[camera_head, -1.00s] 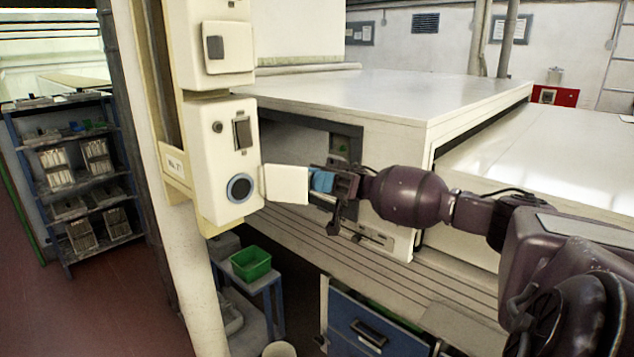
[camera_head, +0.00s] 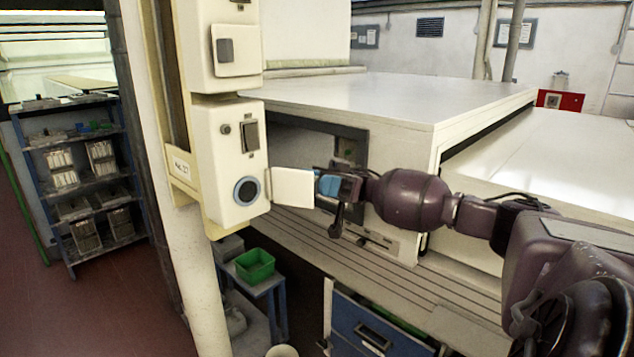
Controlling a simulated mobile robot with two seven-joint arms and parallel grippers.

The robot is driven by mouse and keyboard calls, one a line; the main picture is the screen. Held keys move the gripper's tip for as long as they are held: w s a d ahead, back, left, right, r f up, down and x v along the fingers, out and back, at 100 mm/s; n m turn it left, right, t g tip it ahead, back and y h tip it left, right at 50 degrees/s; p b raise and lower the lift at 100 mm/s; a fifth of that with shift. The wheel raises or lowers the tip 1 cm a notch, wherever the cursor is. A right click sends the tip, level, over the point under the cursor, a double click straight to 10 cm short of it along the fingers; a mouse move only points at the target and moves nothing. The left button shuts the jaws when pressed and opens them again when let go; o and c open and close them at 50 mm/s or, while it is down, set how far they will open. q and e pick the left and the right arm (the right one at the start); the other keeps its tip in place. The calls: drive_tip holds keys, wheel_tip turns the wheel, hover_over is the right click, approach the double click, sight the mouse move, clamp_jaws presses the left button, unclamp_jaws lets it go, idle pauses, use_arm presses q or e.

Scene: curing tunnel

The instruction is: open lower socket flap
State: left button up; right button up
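The lower socket box (camera_head: 226,165) is cream-coloured and fixed to a pillar, with a round blue-ringed socket (camera_head: 247,191) uncovered on its front. Its flap (camera_head: 292,187) is a white plate that stands swung out to the right of the socket. My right gripper (camera_head: 326,185), with blue fingertips, is at the flap's free right edge. The fingertips meet or overlap that edge, but whether they are closed on it is too small to tell. My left gripper is not in view.
An upper box with a closed square cover (camera_head: 236,50) sits above on the same pillar. Behind the flap is a large white tunnel housing (camera_head: 390,100). Below are a green bin (camera_head: 255,265) on a small stand and a blue drawer (camera_head: 368,328). A shelf rack (camera_head: 80,180) stands left.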

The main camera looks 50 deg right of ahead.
drive_tip(key=shift+f, duration=0.1)
drive_tip(key=b+v, duration=0.1)
drive_tip(key=v, duration=0.6)
drive_tip(key=shift+d+b, duration=0.25)
drive_tip(key=shift+b, duration=0.1)
idle(0.5)
